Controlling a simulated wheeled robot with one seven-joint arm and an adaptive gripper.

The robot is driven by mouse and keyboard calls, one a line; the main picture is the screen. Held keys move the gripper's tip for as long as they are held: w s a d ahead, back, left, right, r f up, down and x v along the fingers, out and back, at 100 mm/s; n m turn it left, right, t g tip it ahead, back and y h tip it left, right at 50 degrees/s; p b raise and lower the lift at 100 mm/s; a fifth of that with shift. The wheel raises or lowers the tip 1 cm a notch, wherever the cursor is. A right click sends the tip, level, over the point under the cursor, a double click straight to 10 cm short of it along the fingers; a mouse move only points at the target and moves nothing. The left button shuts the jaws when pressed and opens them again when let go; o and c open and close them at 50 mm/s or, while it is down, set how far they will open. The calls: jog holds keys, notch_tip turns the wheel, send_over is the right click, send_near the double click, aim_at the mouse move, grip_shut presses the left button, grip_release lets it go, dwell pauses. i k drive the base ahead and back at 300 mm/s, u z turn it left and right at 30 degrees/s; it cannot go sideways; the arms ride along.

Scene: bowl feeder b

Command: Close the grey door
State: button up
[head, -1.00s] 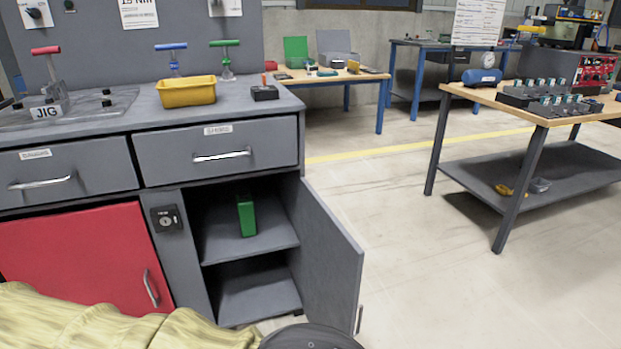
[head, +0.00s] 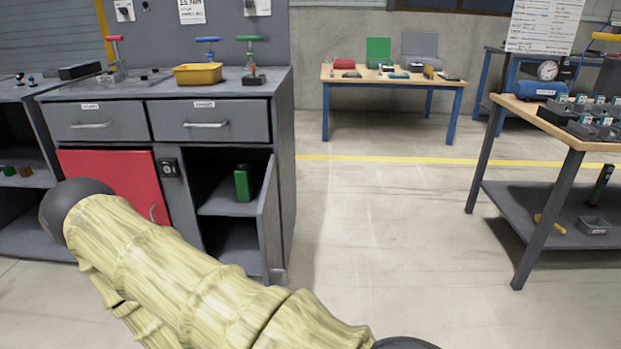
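The grey door (head: 268,223) hangs open at the right side of the grey cabinet (head: 289,150) in the head view. It stands out from the front, with its free edge toward me. Behind it the compartment shows a shelf (head: 226,205) with a green box (head: 242,183) on it. My arm, in a yellowish cover, crosses the lower left and middle of the view and hides the bottom of the cabinet front. My gripper is not in view.
A red door (head: 112,181) beside the opening is shut, and both drawers (head: 210,121) above are shut. A yellow bin (head: 198,74) stands on the worktop. A wooden-topped bench (head: 530,108) stands at right. The floor (head: 390,230) between is clear.

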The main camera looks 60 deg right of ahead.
aim_at(267, 215)
jog(key=k, duration=0.1)
jog(key=z, duration=1.7)
jog(key=i, duration=1)
